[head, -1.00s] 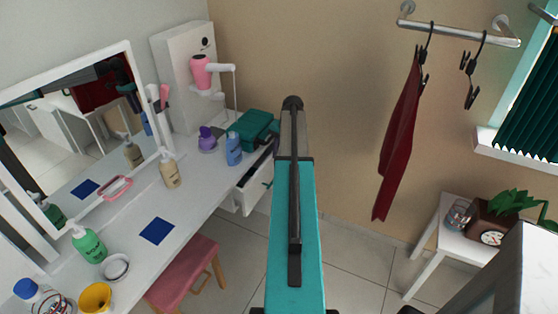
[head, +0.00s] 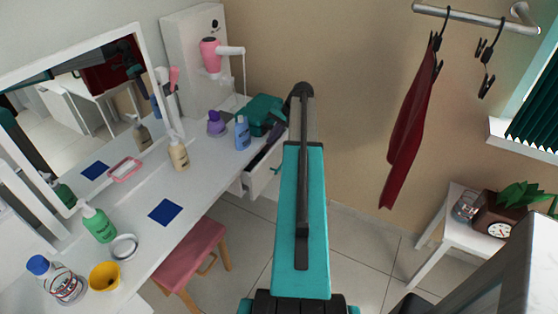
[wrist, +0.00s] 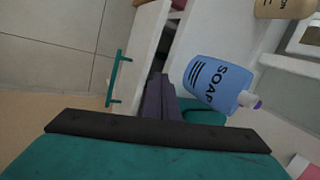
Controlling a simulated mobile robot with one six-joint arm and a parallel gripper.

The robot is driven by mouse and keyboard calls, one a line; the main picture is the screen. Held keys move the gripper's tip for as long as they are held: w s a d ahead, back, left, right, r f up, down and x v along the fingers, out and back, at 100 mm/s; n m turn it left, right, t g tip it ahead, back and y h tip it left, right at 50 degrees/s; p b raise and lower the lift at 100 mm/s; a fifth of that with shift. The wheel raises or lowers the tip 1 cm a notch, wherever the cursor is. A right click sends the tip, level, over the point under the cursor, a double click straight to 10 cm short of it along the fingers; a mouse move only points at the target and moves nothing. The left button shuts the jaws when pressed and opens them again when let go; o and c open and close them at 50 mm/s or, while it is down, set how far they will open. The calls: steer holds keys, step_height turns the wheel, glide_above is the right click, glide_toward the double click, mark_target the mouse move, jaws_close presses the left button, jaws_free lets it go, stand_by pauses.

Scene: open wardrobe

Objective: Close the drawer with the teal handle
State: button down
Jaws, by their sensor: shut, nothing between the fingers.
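The white drawer (head: 263,172) under the right end of the vanity counter stands open in the head view. My gripper (wrist: 158,80) shows there as dark fingers, shut and empty, beside the open drawer's inner side. It does not touch the handle.
A blue soap bottle (head: 242,132) stands near the drawer; it is close to my fingers in the wrist view (wrist: 217,83). A pink stool (head: 190,258) is below the counter. Floor right of the drawer is clear.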

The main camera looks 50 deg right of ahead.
mark_target(272, 157)
steer(key=s+d+f+m+t+b, duration=0.2)
steer(key=s+f+t+b, duration=1)
steer(key=b, duration=1.4)
steer(key=s+d+f, duration=0.1)
steer(key=s+d, duration=0.1)
steer(key=s, duration=0.1)
steer(key=shift+s+d+f+m+t, duration=0.3)
steer(key=shift+d+t, duration=0.05)
steer(key=shift+t, duration=0.05)
steer(key=shift+w+a+b, duration=0.25)
steer(key=shift+w+a, duration=0.15)
steer(key=shift+w, duration=1.9)
steer(key=shift+w+a+b, duration=0.2)
steer(key=shift+w+a, duration=0.15)
steer(key=shift+w, duration=2)
steer(key=shift+w+a+b, duration=0.25)
steer(key=shift+w+a, duration=0.15)
steer(key=shift+w, duration=1.9)
steer(key=shift+w, duration=0.1)
